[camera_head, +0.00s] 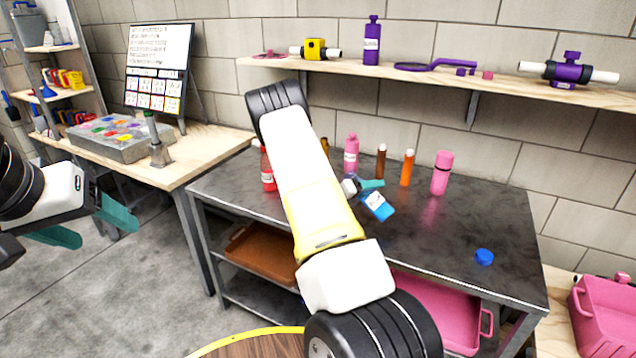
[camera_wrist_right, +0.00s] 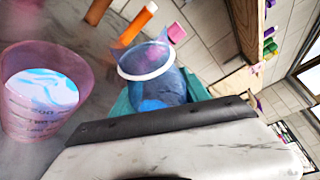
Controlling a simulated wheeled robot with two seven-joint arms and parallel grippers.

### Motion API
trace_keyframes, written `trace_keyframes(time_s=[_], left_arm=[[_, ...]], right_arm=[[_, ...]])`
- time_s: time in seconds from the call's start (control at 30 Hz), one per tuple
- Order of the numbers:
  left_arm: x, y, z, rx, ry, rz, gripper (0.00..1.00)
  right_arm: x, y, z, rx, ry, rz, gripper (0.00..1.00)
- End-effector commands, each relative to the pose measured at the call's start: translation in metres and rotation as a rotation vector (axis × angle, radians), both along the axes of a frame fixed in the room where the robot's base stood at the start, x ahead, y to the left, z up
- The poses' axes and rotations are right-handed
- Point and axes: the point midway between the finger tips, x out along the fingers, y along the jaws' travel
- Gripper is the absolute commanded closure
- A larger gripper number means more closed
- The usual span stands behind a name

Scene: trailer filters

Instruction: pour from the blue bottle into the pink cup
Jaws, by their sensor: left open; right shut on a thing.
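The blue bottle (camera_head: 382,211) is tilted above the dark table in the head view, with a white label on it. My right gripper (camera_head: 366,185) is shut around it. In the right wrist view the see-through blue bottle (camera_wrist_right: 158,92) shows a white ring, with teal fingers beside it. The pink cup (camera_wrist_right: 14,112) is see-through with printed marks, at the left of that view and apart from the bottle. A pale blue and white surface shows inside it. My arm seems to hide the cup in the head view. My left gripper (camera_head: 92,226) is open and empty, off the table's left side.
A blue cap (camera_head: 484,257) lies on the table's right part. A red bottle (camera_head: 267,172), a pink bottle (camera_head: 350,157), brown (camera_head: 381,162) and orange (camera_head: 407,168) tubes and a pink container (camera_head: 441,174) stand along the back. A shelf (camera_head: 420,80) hangs above.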

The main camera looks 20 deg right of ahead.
Motion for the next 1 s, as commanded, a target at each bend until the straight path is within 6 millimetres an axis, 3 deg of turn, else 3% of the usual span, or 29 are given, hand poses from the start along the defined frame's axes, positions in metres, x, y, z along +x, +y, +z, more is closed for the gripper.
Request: trace_keyframes(time_s=[1.0], left_arm=[[0.0, 0.0, 0.0, 0.0, 0.0, 0.0, 0.32]], right_arm=[[-0.0013, -0.0011, -0.0094, -0.029, 0.053, 0.0, 1.0]])
